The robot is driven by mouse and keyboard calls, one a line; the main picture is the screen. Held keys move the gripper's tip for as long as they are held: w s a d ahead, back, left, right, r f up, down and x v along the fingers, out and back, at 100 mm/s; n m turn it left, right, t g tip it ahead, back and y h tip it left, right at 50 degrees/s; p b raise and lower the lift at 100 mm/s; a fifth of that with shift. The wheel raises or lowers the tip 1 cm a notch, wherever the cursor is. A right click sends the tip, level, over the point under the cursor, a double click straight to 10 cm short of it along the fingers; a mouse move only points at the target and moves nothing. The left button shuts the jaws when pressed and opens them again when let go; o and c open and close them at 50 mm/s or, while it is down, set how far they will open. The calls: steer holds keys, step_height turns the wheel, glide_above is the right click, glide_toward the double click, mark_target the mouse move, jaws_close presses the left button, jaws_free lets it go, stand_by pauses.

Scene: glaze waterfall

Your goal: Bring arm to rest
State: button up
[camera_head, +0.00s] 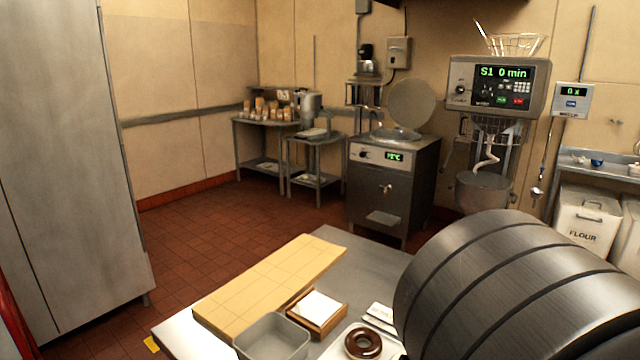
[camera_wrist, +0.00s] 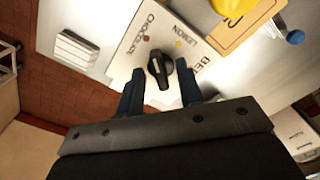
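In the wrist view my gripper (camera_wrist: 160,84) is open, with its two dark fingers apart. A black selector knob (camera_wrist: 159,68) on a white panel (camera_wrist: 125,60) shows beyond and between the fingertips. The panel carries the words CHOCOLATE and LEMON and a third word that is partly hidden. I cannot tell how far the knob is from the fingers, but nothing is visibly gripped. In the head view a large dark ribbed part of my arm fills the lower right, and the gripper does not show there.
A steel table (camera_head: 345,256) in front holds a wooden board (camera_head: 270,285), a grey metal pan (camera_head: 272,338), a wooden box (camera_head: 330,327) with white paper and a brown-glazed ring doughnut (camera_head: 363,343). A tall steel cabinet (camera_head: 65,160) stands left. The tiled floor (camera_head: 210,215) between is clear.

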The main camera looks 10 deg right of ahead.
step_height(320, 180, up, 18)
steer(key=f, duration=0.1)
step_height(320, 180, down, 17)
steer(key=shift+f, duration=0.1)
steer(key=m, duration=0.4)
steer(key=shift+w+m, duration=0.15)
steer(key=shift+m, duration=1.95)
step_height(320, 180, up, 17)
steer(key=n, duration=0.7)
step_height(320, 180, down, 17)
